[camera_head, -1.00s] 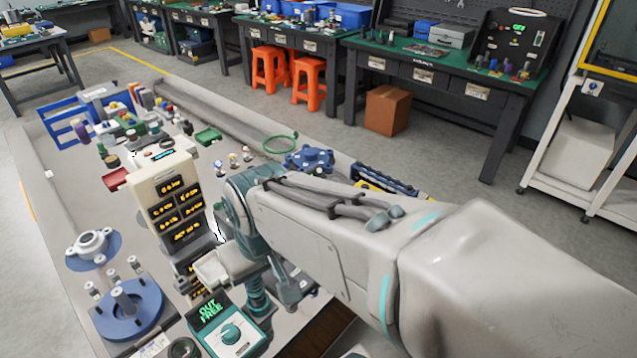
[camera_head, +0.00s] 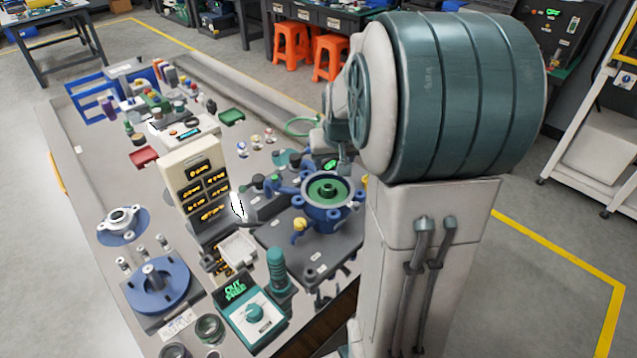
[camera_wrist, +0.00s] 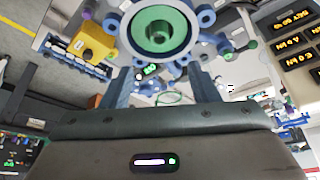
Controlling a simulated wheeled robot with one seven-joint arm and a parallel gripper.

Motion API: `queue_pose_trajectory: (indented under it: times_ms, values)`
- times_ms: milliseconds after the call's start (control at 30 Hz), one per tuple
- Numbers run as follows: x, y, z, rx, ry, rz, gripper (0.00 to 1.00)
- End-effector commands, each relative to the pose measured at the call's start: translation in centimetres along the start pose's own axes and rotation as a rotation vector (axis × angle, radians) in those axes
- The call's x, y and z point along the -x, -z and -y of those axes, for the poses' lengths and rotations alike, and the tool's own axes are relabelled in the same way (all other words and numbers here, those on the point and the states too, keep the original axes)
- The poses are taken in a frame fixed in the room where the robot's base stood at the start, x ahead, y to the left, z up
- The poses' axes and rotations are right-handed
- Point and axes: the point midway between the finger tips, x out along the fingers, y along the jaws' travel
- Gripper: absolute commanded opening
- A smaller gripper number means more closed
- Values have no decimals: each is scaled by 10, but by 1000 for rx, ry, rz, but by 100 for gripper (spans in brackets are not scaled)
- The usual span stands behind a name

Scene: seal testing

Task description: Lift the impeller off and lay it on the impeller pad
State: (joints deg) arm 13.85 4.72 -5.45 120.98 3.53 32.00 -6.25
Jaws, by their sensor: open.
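The impeller appears to be the green round part (camera_head: 327,189) with a raised hub, seated inside an open blue pump housing (camera_head: 324,214). The wrist view shows the green part (camera_wrist: 158,32) inside the blue ring at the top of the picture. My gripper (camera_wrist: 162,75) is open and empty in the wrist view, its fingers apart and below the ring in the picture. In the head view my gripper (camera_head: 344,158) is partly hidden by my arm, near the housing's far side. I cannot tell which surface is the impeller pad; a blue round disc (camera_head: 133,235) holds a white flanged part.
The housing stands on a dark plate (camera_head: 285,246). A blue disc with posts (camera_head: 170,292) is at front left. A yellow block (camera_wrist: 97,42) is beside the housing.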

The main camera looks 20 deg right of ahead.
Motion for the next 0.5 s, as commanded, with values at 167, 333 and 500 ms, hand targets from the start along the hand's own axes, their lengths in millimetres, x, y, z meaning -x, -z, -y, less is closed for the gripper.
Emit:
queue_pose_trajectory:
  times_ms: [167,333,500]
  values:
    - [-22,2,-3,-6,-3,3,55]
    - [-53,2,-2,-3,-2,3,55]
    - [-77,3,-2,-4,-2,1,55]
